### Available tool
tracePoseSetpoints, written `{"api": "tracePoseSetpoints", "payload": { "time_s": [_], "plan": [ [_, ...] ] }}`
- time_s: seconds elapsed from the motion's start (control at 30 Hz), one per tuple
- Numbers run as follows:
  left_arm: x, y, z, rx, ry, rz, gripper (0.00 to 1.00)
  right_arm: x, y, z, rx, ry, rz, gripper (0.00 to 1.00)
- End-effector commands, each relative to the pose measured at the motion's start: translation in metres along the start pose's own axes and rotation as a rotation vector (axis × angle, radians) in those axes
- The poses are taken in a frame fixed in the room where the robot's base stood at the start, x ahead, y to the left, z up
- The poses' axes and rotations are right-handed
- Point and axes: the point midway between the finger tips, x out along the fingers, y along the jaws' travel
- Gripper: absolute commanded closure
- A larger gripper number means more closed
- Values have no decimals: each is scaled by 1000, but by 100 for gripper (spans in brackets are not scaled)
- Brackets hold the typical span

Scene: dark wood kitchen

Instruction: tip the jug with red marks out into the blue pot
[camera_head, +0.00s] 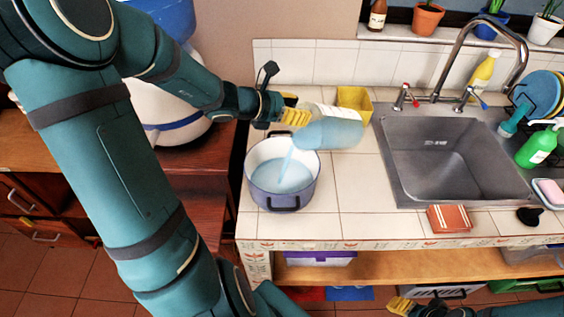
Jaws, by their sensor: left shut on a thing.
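A clear jug (328,134) with pale blue liquid is tilted far over above the counter, its mouth toward the lower left. The red marks on it are too small to make out. My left gripper (297,116), with yellow fingertips, is shut on the jug at its upper left. A thin blue stream runs from the jug into the blue pot (283,199). The pot stands upright on the tiled counter, with pale blue liquid inside and dark handles. My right gripper (400,304) shows only partly at the bottom edge, below the counter and away from jug and pot.
A yellow container (355,98) stands just behind the jug. The steel sink (455,150) and tap (480,40) are to the right. A red-brown box (449,218) lies at the sink's front edge. Tiles right of the pot are clear.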

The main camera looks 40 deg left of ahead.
Motion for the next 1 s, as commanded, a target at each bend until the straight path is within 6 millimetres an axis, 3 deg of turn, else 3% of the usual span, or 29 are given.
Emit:
{"api": "tracePoseSetpoints", "payload": {
  "time_s": [1.0],
  "plan": [
    [-2, 0, 2, 1, -49, -1, 94, 9, 3, 3, -2, -5, -1, 52]
  ]
}}
